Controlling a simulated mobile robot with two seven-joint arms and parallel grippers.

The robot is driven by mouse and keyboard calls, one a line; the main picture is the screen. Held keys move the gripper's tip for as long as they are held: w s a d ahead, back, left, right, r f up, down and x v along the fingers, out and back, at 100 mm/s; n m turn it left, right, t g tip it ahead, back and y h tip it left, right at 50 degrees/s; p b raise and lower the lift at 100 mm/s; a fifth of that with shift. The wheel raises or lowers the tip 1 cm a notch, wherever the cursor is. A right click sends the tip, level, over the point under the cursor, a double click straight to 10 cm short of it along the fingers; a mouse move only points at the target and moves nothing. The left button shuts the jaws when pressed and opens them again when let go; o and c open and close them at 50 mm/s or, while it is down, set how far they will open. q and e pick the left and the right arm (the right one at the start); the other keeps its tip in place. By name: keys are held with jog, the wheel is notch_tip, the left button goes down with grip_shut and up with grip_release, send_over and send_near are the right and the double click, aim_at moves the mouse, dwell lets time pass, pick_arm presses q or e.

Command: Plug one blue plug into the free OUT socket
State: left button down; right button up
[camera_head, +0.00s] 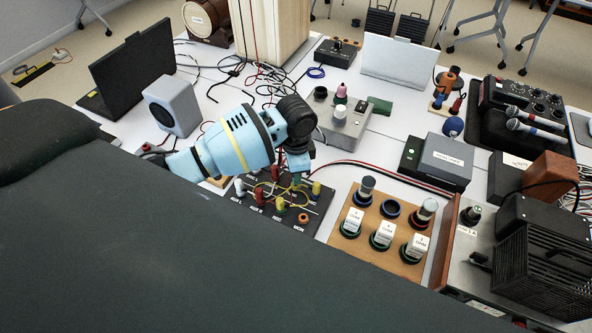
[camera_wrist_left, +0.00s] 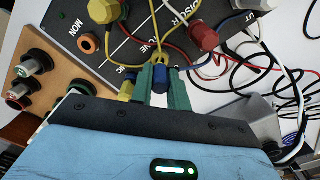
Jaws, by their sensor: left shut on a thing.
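The black socket panel (camera_head: 262,222) lies on the table, with white, red and yellow plugs standing in it and thin cables looping between them. My left gripper (camera_head: 297,180) reaches over its far right part. In the left wrist view its green fingers (camera_wrist_left: 161,88) are shut on a blue plug (camera_wrist_left: 160,78), with a yellow cable at its far end. I cannot tell whether its tip touches the panel. An empty-looking orange socket (camera_head: 302,219) is by the label MON; it also shows in the wrist view (camera_wrist_left: 88,43). My right gripper is not in view.
A wooden board (camera_head: 353,249) with several labelled knob-like pieces stands just right of the panel. A grey speaker (camera_head: 173,106) and a black laptop (camera_head: 135,70) are at the back left. Loose cables lie behind the panel. A grey box (camera_head: 446,158) stands further right.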

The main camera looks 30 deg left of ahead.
pick_arm(q)
jog(key=shift+f, duration=0.15)
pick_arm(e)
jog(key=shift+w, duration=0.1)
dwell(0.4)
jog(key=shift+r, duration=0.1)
pick_arm(q)
jog(key=shift+p, duration=0.3)
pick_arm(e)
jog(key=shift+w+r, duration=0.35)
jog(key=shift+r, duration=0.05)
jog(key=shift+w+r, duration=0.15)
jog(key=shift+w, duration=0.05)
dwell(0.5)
pick_arm(q)
jog(key=shift+f, duration=1)
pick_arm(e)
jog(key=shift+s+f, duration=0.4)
pick_arm(q)
jog(key=c, duration=1.3)
grip_release()
jog(key=shift+r, duration=0.1)
